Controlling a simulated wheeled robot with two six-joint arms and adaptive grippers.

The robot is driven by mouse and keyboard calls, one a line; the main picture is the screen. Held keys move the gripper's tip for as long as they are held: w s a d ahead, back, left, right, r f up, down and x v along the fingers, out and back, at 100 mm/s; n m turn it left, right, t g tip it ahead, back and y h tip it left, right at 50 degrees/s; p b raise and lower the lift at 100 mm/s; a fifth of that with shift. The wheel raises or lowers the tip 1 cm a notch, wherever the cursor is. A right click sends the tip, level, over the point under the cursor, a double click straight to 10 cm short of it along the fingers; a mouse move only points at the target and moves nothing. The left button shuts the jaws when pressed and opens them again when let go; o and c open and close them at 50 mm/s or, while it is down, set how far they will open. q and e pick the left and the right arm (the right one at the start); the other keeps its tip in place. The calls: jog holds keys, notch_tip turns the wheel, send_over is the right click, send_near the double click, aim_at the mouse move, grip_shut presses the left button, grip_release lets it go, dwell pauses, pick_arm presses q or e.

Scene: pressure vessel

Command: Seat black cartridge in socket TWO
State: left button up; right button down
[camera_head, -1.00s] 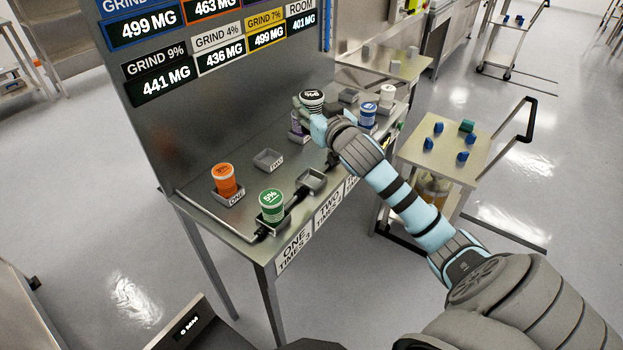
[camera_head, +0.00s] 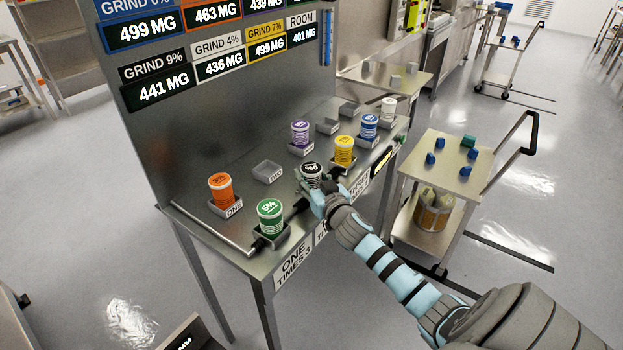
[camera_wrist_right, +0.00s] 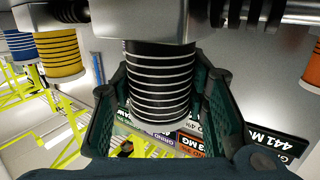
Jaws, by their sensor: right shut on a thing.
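The black cartridge (camera_head: 312,171), with white rings, is upright at the second front-row place, right of the green cartridge. My right gripper (camera_head: 313,190) is shut on it from the front. The right wrist view, upside down, shows the black cartridge (camera_wrist_right: 158,85) between the dark green fingers of my right gripper (camera_wrist_right: 160,110). Its base meets the edge of a grey socket (camera_wrist_right: 150,20); I cannot tell whether it is fully down. In the head view the gripper hides this socket. A back-row socket marked TWO (camera_head: 268,172) is empty. My left gripper is not in view.
The green cartridge (camera_head: 269,213) and orange cartridge (camera_head: 221,188) stand close on the left. Yellow (camera_head: 344,149), purple (camera_head: 300,133), blue (camera_head: 369,125) and white (camera_head: 388,108) cartridges stand farther right. A display panel (camera_head: 220,90) rises behind. A cart (camera_head: 450,165) stands right of the bench.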

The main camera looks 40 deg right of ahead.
jog(key=c, duration=1)
grip_release()
jog(key=shift+f, duration=0.1)
jog(key=shift+c, duration=0.2)
jog(key=shift+o, duration=0.5)
jog(key=shift+r+p, duration=0.3)
jog(key=v, duration=1.2)
jog(key=s+d+f+n+g, duration=0.15)
jog(key=s+f+g, duration=0.3)
jog(key=f, duration=0.95)
jog(key=s+d+f+m+g, duration=0.1)
jog(key=s+d+f+g, duration=0.3)
jog(key=f, duration=1)
jog(key=s+a+f+n+g+y, duration=0.15)
jog(key=s+a+f, duration=0.25)
jog(key=s+f, duration=0.4)
jog(key=s+a+f+g+y, duration=0.1)
jog(key=s+a+f+g, duration=0.1)
jog(key=s+a+f, duration=0.45)
jog(key=s+a+f+g, duration=0.1)
jog(key=s+a+f, duration=0.1)
jog(key=s, duration=0.3)
jog(key=s+a+f+n+g, duration=0.1)
jog(key=s+a+f, duration=0.1)
jog(key=s, duration=0.3)
jog(key=s+a+f+g+y, duration=0.1)
jog(key=s+a+f, duration=0.2)
jog(key=s, duration=0.2)
jog(key=shift+s+b, duration=0.35)
jog(key=shift+s, duration=0.05)
